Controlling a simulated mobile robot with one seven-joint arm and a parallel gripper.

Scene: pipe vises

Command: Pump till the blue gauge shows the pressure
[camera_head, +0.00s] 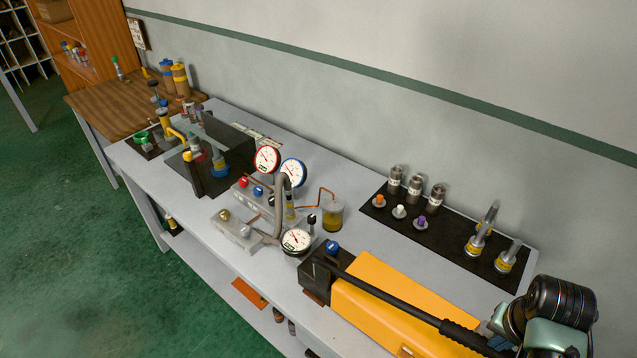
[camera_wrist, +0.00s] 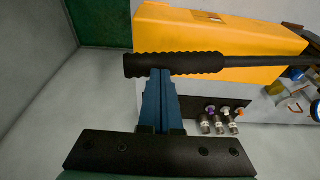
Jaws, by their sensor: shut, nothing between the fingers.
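The blue-rimmed gauge (camera_head: 293,172) stands upright at the middle of the bench; its needle is too small to read surely. A yellow hand pump (camera_head: 398,300) lies at the front right of the bench, with a long black lever (camera_head: 393,294) over it. The pump (camera_wrist: 205,40) and the lever's ribbed grip (camera_wrist: 175,65) also show in the wrist view. My gripper (camera_head: 495,342) is at the grip end of the lever. In the wrist view its blue fingers (camera_wrist: 160,75) are shut, empty, with their tips at the grip; I cannot tell whether they touch it.
A red-rimmed gauge (camera_head: 267,159) stands beside the blue one, and a black-rimmed gauge (camera_head: 296,241) nearer. A valve block (camera_head: 237,229), an oil jar (camera_head: 333,216) and a vise (camera_head: 222,146) stand leftward. A black mat (camera_head: 440,231) with fittings lies behind the pump.

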